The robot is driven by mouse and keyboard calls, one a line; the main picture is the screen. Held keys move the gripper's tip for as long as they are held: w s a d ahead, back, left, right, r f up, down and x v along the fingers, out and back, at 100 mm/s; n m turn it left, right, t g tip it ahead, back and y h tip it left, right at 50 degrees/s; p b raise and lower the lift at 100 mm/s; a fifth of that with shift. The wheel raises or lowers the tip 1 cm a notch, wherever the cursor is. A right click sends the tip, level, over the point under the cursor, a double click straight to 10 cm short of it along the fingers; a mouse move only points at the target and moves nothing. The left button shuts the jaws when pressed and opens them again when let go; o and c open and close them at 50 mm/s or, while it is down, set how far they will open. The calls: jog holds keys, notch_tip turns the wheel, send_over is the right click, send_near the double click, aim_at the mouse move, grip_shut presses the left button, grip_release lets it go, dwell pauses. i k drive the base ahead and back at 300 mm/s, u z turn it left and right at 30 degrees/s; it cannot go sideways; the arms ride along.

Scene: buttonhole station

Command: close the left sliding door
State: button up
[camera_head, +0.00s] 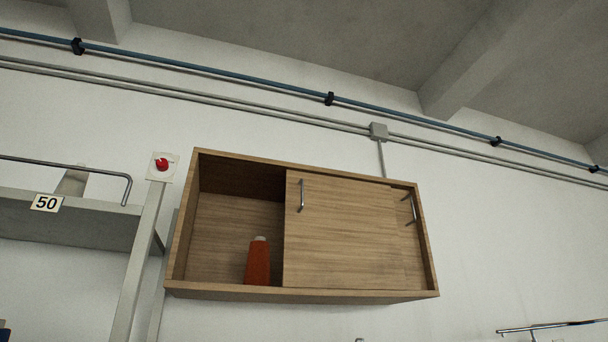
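A wooden wall cabinet (300,294) hangs on the white wall, tilted in the picture. Its left sliding door (340,235) stands to the right, overlapping most of the right sliding door (418,250), so the left part of the cabinet is open. The left door has an upright metal bar handle (301,196) near its upper left edge. Another metal handle (411,209) shows at the right end. My gripper is not in view.
An orange-red bottle-like object (258,262) with a pale top stands inside the open left part, beside the door's left edge. Left are a grey post with a red button (162,164) and a shelf with a "50" label (47,203). A metal rod (552,326) shows lower right.

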aim_at(339, 233)
jog(key=z, duration=0.65)
jog(key=k, duration=0.1)
jog(key=u, duration=1.65)
jog(key=i, duration=1.25)
jog(key=z, duration=0.55)
